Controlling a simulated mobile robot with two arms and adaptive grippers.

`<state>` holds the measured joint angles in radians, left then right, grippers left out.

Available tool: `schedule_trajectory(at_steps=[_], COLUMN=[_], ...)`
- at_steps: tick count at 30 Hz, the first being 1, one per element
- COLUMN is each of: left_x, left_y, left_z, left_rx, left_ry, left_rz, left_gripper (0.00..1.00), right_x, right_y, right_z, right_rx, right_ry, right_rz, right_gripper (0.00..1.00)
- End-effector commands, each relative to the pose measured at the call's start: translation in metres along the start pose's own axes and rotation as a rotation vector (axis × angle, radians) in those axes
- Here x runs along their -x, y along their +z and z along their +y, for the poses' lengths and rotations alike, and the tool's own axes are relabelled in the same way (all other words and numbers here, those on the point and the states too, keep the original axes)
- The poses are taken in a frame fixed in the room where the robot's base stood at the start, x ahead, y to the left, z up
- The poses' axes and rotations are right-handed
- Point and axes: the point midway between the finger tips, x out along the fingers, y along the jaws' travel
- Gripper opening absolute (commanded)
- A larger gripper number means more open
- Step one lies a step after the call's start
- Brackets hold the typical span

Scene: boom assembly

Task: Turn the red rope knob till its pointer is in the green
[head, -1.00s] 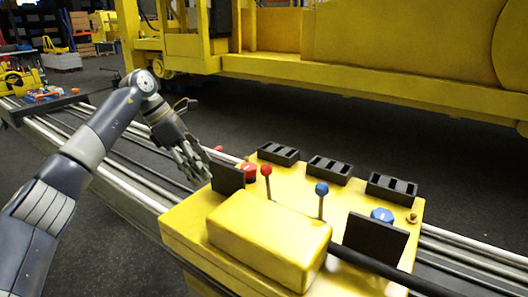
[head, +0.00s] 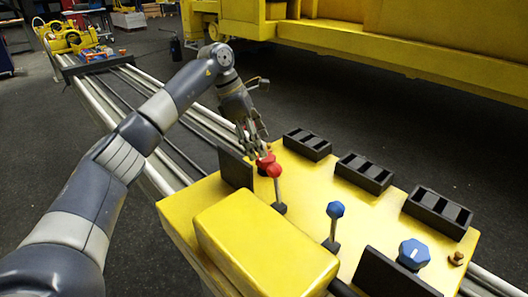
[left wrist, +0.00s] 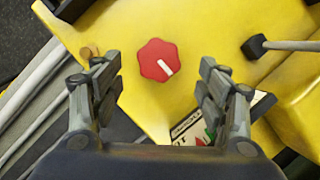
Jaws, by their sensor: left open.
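The red rope knob (left wrist: 152,54) sits on the yellow console (left wrist: 125,20) in the left wrist view. Its white pointer aims to the lower right there. A label (left wrist: 185,127) with red and green marks lies below it, partly hidden by my right-hand finger. My left gripper (left wrist: 160,76) is open, with one finger on each side of the knob in that view and nothing held. In the head view my left gripper (head: 254,146) is just above the knob, which is largely hidden behind the red ball of a lever (head: 274,170). My right gripper is out of view.
The red-topped lever stands close to the gripper. A blue-topped lever (head: 335,210), a blue knob (head: 413,254) and black switch blocks (head: 365,172) are further right. A black upright plate (head: 235,169) stands left of the gripper. A raised yellow box (head: 265,240) is in front.

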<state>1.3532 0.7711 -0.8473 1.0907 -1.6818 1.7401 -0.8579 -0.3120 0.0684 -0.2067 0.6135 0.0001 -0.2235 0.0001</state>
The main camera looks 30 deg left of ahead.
Motion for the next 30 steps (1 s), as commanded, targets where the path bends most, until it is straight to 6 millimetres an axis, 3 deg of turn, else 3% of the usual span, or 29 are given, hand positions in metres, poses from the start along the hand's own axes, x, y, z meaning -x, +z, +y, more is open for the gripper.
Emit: schedule_trajectory(at_steps=[3, 8, 19, 25, 30], left_x=[-0.021, -0.037, -0.043, -0.042, -0.043], left_y=[0.0, 0.0, 0.0, 0.0, 0.0], left_z=[-0.001, 0.0, 0.0, 0.0, 0.0], left_rx=[0.0, 0.001, 0.0, 0.0, 0.001], left_ry=[-0.002, -0.001, 0.001, 0.001, 0.001], left_rz=[0.001, 0.0, -0.001, -0.001, 0.0], left_gripper=[0.68, 0.68, 0.68, 0.24, 0.24], right_x=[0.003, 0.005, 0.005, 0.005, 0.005], right_y=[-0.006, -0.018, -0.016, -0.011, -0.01], right_z=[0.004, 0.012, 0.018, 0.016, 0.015], right_rx=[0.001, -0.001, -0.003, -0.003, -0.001], right_ry=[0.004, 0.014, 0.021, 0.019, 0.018], right_rz=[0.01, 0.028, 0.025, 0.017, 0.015], right_gripper=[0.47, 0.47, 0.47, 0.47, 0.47])
